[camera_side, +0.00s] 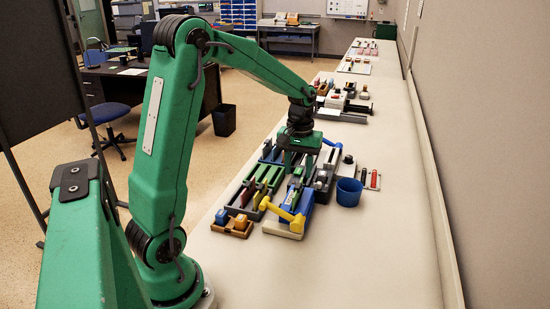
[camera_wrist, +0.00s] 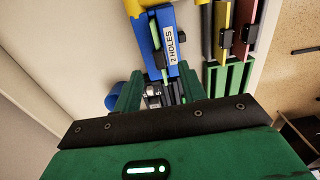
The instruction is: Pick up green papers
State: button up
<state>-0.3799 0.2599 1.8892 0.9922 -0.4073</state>
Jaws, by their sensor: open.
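My gripper (camera_side: 299,158) is low over the cluster of desk tools, pointing down. In the wrist view its two green fingers (camera_wrist: 160,92) are apart, with a small grey and black part showing between them. A blue tool labelled "2 HOLES" (camera_wrist: 167,45) lies just beyond the fingertips. In the side view the blue tool (camera_side: 303,202) stands below my gripper. Its far end is hidden.
A green slotted rack (camera_side: 268,176) stands left of the blue tool, with coloured strips close by. A yellow lever (camera_side: 283,211) is in front. A blue cup (camera_side: 348,193) and a plate with red strips (camera_side: 371,178) stand right. The counter's near right part is clear.

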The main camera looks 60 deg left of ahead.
aim_at(298, 185)
jog(key=shift+f, duration=1.1)
jog(key=shift+f, duration=0.1)
jog(key=shift+w+a+f, duration=0.1)
jog(key=shift+w+f, duration=0.05)
jog(key=shift+f, duration=2.35)
jog(key=shift+c, duration=0.2)
grip_shut()
